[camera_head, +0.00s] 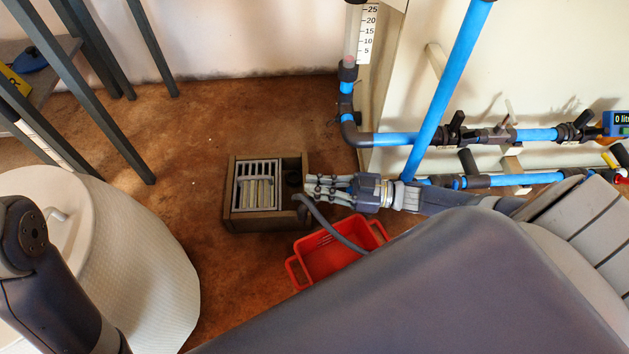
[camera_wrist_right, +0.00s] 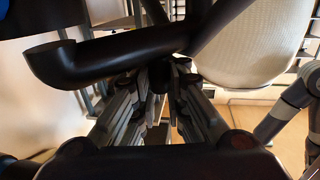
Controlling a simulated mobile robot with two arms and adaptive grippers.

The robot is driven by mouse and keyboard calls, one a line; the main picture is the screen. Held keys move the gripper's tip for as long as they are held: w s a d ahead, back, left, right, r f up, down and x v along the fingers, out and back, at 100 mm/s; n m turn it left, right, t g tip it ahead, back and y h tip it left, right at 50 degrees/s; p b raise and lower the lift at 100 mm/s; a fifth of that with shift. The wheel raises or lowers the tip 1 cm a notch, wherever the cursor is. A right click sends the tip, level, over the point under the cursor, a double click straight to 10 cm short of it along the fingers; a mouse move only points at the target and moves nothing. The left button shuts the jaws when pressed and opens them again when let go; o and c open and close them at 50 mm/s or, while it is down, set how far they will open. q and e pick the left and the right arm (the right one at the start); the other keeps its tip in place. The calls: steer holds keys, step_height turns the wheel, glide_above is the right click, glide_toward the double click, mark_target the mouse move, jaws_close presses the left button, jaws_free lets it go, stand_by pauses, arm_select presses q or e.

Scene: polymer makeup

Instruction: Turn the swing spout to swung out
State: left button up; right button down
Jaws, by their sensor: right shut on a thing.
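The swing spout appears in the right wrist view as a dark pipe (camera_wrist_right: 120,55) that crosses the upper part, with a bent open end at left. My right gripper (camera_wrist_right: 160,92) has its fingers closed around a short dark piece just below this pipe. In the head view my right gripper (camera_head: 308,187) reaches in from the right, low beside the right edge of the drain box (camera_head: 238,222). The fingers and wrist hide much of what is held, and I cannot tell the spout's pivot or exact angle there. My left gripper is outside both views.
A red basket (camera_head: 327,257) sits on the floor below my right gripper, with a grey curved tube (camera_head: 338,236) above it. Blue pipes (camera_head: 448,85) with dark valves run along the right wall. A large pale drum (camera_head: 160,265) stands at left. The brown floor behind the drain box is clear.

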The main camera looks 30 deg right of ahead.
steer(key=shift+d+n+g, duration=0.3)
steer(key=shift+d, duration=0.2)
steer(key=c, duration=1.6)
jaws_free()
steer(key=shift+s+a, duration=0.1)
steer(key=shift+s, duration=0.05)
steer(key=v, duration=1.2)
steer(key=shift+f, duration=0.15)
